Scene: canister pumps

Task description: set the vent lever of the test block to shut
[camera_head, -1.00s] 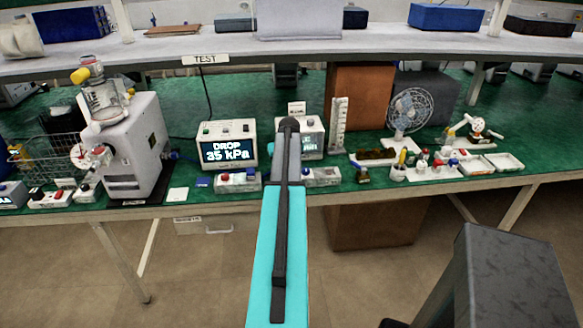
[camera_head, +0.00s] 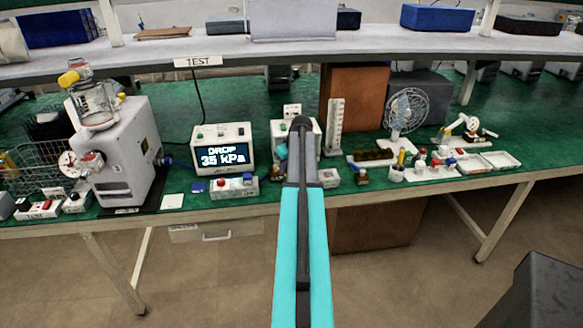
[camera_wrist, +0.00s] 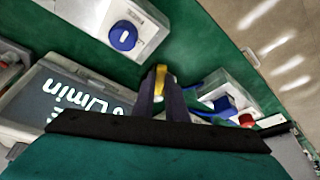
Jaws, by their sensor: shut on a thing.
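In the wrist view my gripper (camera_wrist: 161,98) has its dark fingers together around a small yellow piece (camera_wrist: 160,76). Only the yellow tip shows, so I cannot tell for sure whether it is the vent lever or which way it is set. Beside the fingers stands a small white block with a blue and a red button (camera_wrist: 225,106), which also shows left of my arm in the head view (camera_head: 233,188). Another white block with a round blue knob (camera_wrist: 123,36) is on the other side. My arm hides the fingers in the head view.
A display box (camera_head: 222,150) reads DROP 35 kPa under the TEST sign (camera_head: 198,62). A meter (camera_head: 280,130) stands partly behind my arm. A pump (camera_head: 118,150) is at left; a fan (camera_head: 408,110) and small parts are at right. The upper shelf (camera_head: 200,50) spans the back.

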